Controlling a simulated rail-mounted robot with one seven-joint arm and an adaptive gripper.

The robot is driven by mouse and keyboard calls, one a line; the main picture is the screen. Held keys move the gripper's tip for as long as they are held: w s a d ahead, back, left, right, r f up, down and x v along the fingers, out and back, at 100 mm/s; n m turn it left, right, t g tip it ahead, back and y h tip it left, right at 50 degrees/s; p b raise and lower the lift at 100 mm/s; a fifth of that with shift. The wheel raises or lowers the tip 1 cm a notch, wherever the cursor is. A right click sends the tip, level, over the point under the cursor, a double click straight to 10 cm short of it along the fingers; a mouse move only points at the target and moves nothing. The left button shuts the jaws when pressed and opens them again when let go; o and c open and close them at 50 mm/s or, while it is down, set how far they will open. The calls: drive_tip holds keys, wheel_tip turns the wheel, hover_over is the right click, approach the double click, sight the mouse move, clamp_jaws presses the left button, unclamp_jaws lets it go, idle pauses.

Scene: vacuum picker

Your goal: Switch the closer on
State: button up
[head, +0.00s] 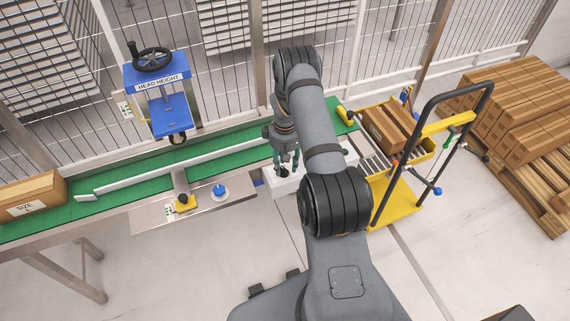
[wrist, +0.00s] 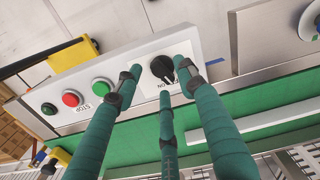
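A white control box (wrist: 130,78) fills the upper middle of the wrist view. It carries a black rotary knob (wrist: 162,67) with "ON" printed beside it, upside down in this view. In the head view the box (head: 285,185) stands at the conveyor's front edge, partly behind my arm. My gripper (wrist: 160,80) has three green fingers, spread apart. Their tips are around the knob, and one partly overlaps it. I cannot tell whether any finger touches it. In the head view my gripper (head: 287,168) points down over the box.
Green (wrist: 103,85) and red (wrist: 72,98) buttons and a "STOP" label share the panel. The green conveyor belt (head: 232,156) carries a carton (head: 32,196) at left. A blue "HEAD HEIGHT" press (head: 158,85) stands behind it. A yellow trolley (head: 405,190) stands right of my arm.

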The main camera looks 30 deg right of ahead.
drive_tip(key=shift+f, duration=0.4)
drive_tip(key=shift+c, duration=0.2)
clamp_jaws()
